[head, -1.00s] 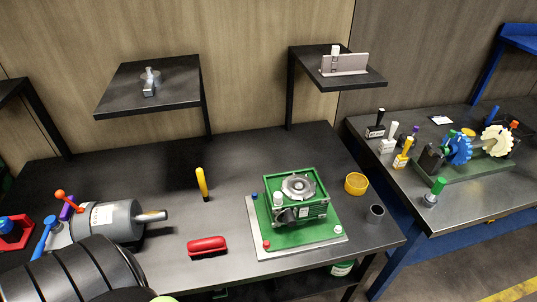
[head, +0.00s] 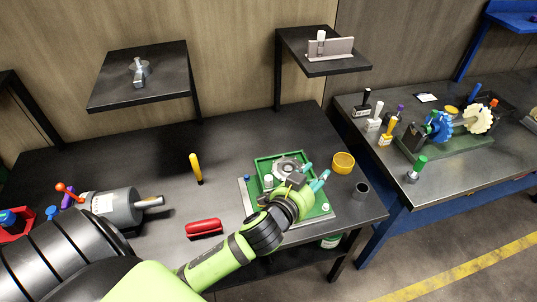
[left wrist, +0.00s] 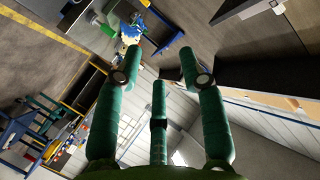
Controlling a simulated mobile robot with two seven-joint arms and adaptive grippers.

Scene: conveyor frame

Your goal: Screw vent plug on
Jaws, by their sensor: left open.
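I cannot tell for sure which piece is the vent plug. My left gripper (head: 318,178) is in front of the housing's right side and hides part of it. In the left wrist view its three green fingers (left wrist: 158,66) are spread, with nothing between them. My right gripper does not show.
A yellow cup (head: 343,163) and a dark cup (head: 361,190) stand right of the plate. A red brush (head: 204,228), a yellow-handled tool (head: 196,168) and a grey motor (head: 113,211) lie left. Two shelves (head: 140,80) (head: 320,66) overhang the back.

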